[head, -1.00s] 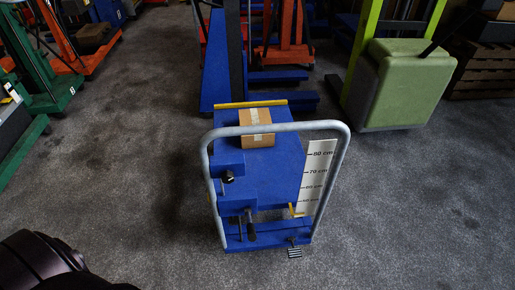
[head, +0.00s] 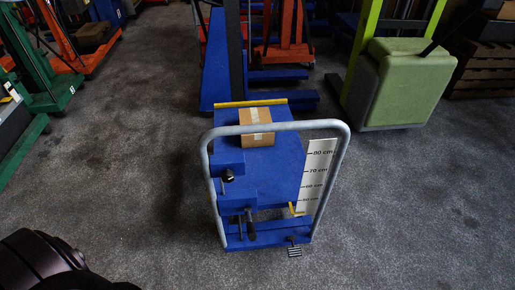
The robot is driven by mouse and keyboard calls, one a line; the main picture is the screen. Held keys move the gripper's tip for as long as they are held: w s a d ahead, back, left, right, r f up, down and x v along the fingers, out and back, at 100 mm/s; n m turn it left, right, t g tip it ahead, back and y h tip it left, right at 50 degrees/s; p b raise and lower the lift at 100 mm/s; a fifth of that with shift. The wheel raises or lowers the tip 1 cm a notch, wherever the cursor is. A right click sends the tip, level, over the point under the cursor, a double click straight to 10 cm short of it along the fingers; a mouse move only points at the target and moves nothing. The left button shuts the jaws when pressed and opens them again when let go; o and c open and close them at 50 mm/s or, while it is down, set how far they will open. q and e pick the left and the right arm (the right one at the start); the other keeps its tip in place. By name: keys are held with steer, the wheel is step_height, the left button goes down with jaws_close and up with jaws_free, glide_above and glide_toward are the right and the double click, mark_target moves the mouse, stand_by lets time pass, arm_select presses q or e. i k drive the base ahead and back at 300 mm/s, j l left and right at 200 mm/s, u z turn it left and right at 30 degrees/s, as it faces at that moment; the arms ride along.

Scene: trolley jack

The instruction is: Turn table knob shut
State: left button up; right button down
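The blue lift table trolley (head: 275,180) stands ahead of me with its grey tubular handle (head: 285,127) toward me. A small dark round knob (head: 228,176) with a light face sits on a blue block at the trolley's left side. A dark lever (head: 251,226) hangs below it. A foot pedal (head: 294,251) is low at the front. A cardboard box (head: 256,127) lies on the table top behind the handle bar. Neither gripper is in view; only a dark part of my own arm shows at the lower left.
A height scale board (head: 316,175) stands at the trolley's right, with a yellow pointer (head: 293,209) beside it. A green padded machine (head: 405,85) is at the back right. Blue and orange lifts stand behind. Grey floor (head: 420,220) is clear on both sides.

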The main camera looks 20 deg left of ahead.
mark_target(227, 175)
steer(key=u, duration=1.05)
